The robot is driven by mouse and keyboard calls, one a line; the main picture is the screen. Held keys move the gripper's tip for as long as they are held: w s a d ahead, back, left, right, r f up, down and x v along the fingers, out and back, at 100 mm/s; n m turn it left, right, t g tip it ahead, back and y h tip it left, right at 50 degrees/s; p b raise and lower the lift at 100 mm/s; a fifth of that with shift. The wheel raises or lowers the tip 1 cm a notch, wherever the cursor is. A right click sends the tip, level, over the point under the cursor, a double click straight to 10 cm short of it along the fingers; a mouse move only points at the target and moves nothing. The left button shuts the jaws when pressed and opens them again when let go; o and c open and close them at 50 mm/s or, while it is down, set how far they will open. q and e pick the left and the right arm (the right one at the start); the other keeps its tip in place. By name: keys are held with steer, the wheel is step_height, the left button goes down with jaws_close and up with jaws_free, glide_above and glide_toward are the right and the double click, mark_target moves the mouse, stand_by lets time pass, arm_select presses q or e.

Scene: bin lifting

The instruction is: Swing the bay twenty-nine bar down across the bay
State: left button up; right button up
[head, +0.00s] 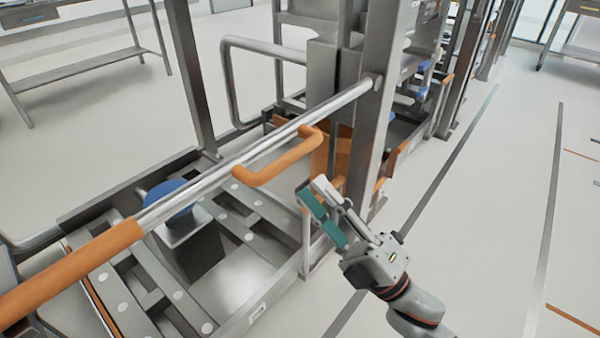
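The bar (318,112) is a silver tube running from a joint on the grey upright post (371,130) at upper right down to the lower left. Its near end has a thick orange sleeve (75,270). An orange U-shaped handle (285,160) sticks out from its right side. In this view the bar passes in front of the bay; its height above the frame is hard to judge. My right gripper (312,184), with a teal finger and a pale grey finger, is below and right of the handle, apparently apart from it. Its finger gap is unclear. My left gripper is out of view.
The bay's grey metal frame (262,205) has roller-like discs and a blue round part (172,197) on a pale block. An orange panel (333,160) stands by the post, close to my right gripper. Pale floor (480,190) with dark lines lies open to the right.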

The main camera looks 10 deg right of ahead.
steer(key=shift+v, duration=2.1)
